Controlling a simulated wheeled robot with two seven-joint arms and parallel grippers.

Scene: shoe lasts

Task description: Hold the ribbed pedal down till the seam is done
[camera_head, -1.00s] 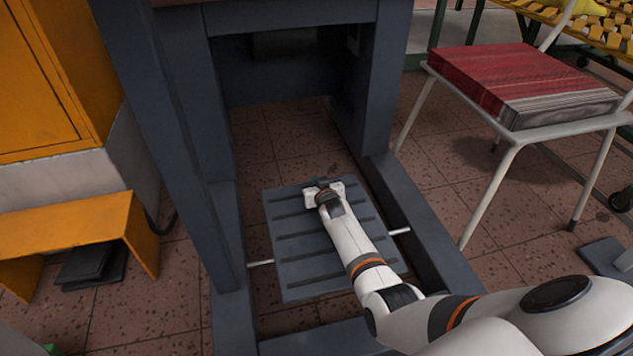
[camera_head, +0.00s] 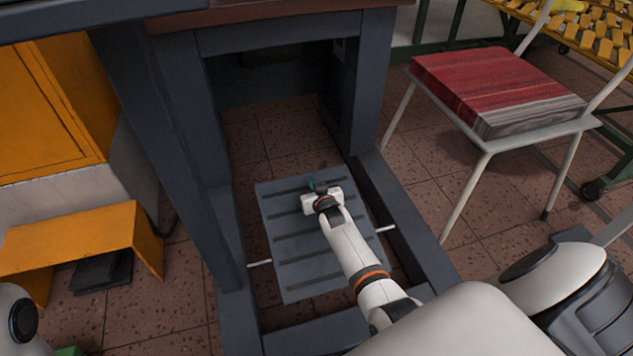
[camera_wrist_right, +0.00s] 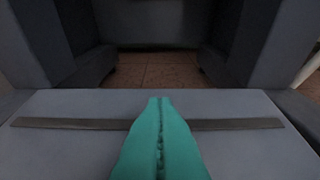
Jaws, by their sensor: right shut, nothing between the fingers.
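The ribbed pedal (camera_head: 290,262) is a grey-blue plate with dark cross ribs, on a thin rod between the legs of a dark frame. My right gripper (camera_head: 313,184) is over the pedal's far part, its teal fingers pointing to the far edge. In the right wrist view the teal fingers (camera_wrist_right: 158,135) are closed together with nothing between them, over the pedal's far rib (camera_wrist_right: 75,124). I cannot tell whether the fingertips touch the plate. My left gripper is not in view. The seam and any sewing work are not in view.
Dark frame legs (camera_head: 195,150) and low side rails (camera_head: 408,225) enclose the pedal. A chair with a red striped cushion (camera_head: 490,85) stands to the right. An orange bench (camera_head: 75,235) and orange cabinet (camera_head: 40,110) stand to the left. Bare tiles lie behind the pedal.

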